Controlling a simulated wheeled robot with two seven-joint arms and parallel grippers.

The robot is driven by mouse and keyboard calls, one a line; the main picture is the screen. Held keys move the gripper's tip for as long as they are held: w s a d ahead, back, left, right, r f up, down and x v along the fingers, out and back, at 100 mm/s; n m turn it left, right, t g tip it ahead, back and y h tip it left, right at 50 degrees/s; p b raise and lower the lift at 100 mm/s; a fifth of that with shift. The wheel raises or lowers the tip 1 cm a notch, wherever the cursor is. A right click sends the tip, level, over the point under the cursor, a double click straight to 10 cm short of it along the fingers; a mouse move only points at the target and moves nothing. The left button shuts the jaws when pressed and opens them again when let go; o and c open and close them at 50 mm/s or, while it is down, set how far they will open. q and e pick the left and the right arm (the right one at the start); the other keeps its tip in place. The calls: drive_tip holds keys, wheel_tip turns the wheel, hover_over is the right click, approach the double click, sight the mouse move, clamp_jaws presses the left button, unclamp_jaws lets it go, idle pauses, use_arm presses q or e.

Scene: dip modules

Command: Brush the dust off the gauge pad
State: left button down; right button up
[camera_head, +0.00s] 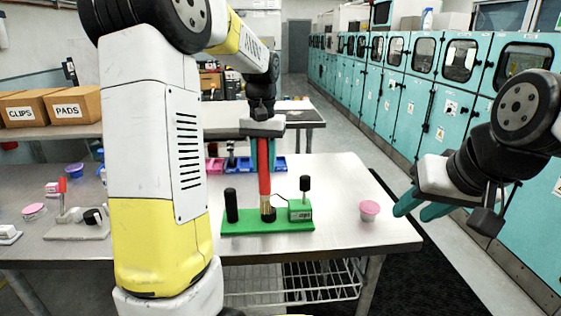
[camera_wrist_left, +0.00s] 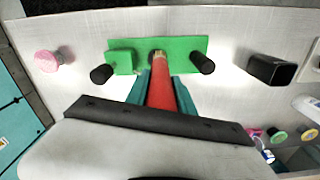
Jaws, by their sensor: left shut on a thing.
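My left gripper (camera_head: 265,170) is shut on the red handle of a brush (camera_head: 265,180) and holds it upright, bristles down. The brush also shows in the left wrist view (camera_wrist_left: 162,92). Its tan bristles are at a dark round pad (camera_head: 268,216), which looks like the gauge pad, on a green base (camera_head: 240,226). The bristles cover much of the pad; I cannot tell whether they touch it or whether dust is there. The base carries a black post (camera_head: 231,205) at left and a green block with a black knob (camera_head: 305,187) at right. My right gripper (camera_head: 418,210) is open and empty, right of the table.
A grey fixture with a red lever (camera_head: 62,188) and small tubs are at the left. Blue bins (camera_head: 240,164) stand behind. A black open holder (camera_wrist_left: 271,70) shows in the left wrist view.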

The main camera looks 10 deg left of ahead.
use_arm(q)
drive_tip(key=shift+s+a, duration=0.1)
drive_tip(key=shift+a, duration=0.35)
drive_tip(key=shift+d, duration=0.1)
drive_tip(key=shift+w+d+f, duration=0.1)
drive_tip(key=shift+w+f, duration=0.05)
drive_tip(key=shift+w, duration=0.35)
drive_tip(key=shift+s+a, duration=0.2)
drive_tip(key=shift+a, duration=0.1)
drive_tip(key=d, duration=0.3)
drive_tip(key=shift+w+r, duration=0.2)
drive_tip(key=shift+w, duration=0.2)
idle(0.5)
